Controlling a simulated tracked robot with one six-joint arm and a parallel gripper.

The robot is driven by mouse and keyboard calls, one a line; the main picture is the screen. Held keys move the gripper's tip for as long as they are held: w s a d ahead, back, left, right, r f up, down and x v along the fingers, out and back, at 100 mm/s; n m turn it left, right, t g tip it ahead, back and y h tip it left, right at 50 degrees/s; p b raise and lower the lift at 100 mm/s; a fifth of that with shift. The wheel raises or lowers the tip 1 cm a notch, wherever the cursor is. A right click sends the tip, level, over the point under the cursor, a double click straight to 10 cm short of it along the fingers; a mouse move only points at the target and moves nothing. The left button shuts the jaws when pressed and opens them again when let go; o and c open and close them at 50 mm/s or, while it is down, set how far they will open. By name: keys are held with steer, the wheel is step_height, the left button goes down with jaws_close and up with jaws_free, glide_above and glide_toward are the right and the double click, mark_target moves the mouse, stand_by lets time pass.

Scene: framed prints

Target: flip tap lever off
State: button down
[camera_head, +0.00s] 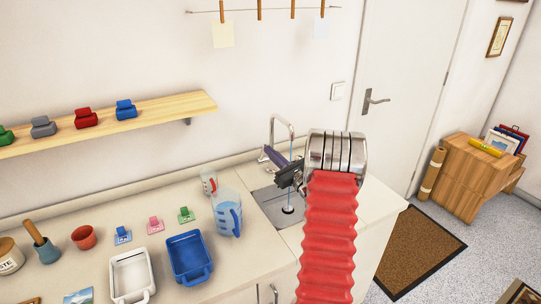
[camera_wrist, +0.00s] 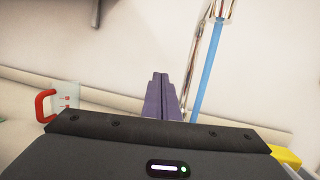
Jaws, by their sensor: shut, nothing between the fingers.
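The chrome tap (camera_head: 291,128) has a curved neck over the sink (camera_head: 268,200). A blue stream of water (camera_head: 290,170) runs from its spout toward the drain. In the wrist view the spout (camera_wrist: 222,10) and the water (camera_wrist: 207,75) are right of my fingers. My gripper (camera_head: 269,154) is shut and empty, its purple fingers beside the tap's upright pipe. The fingers (camera_wrist: 160,80) point at the back wall in the wrist view, left of the pipe. I cannot make out the tap lever; my gripper and arm hide part of the tap. Contact cannot be told.
A jug with a blue handle (camera_head: 228,214) and a red-handled cup (camera_head: 209,181) stand left of the sink. A blue tub (camera_head: 188,278) and a white tub (camera_head: 133,291) are nearer. A wooden shelf (camera_head: 165,111) hangs above. A yellow piece (camera_wrist: 286,156) shows beside my gripper.

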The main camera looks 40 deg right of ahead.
steer(key=w+r+g, duration=0.1)
steer(key=w+d+r, duration=0.1)
steer(key=w, duration=0.1)
steer(key=w+r+g, duration=0.1)
steer(key=shift+w+d+g, duration=0.2)
steer(key=shift+g, duration=0.1)
stand_by(0.5)
steer(key=shift+s+r, duration=0.1)
steer(key=s+a+r, duration=0.1)
steer(key=s+r, duration=0.1)
steer(key=s, duration=1.1)
steer(key=shift+s+a+m, duration=0.25)
steer(key=shift+s+m, duration=0.05)
steer(key=shift+s, duration=0.05)
steer(key=shift+r, duration=0.15)
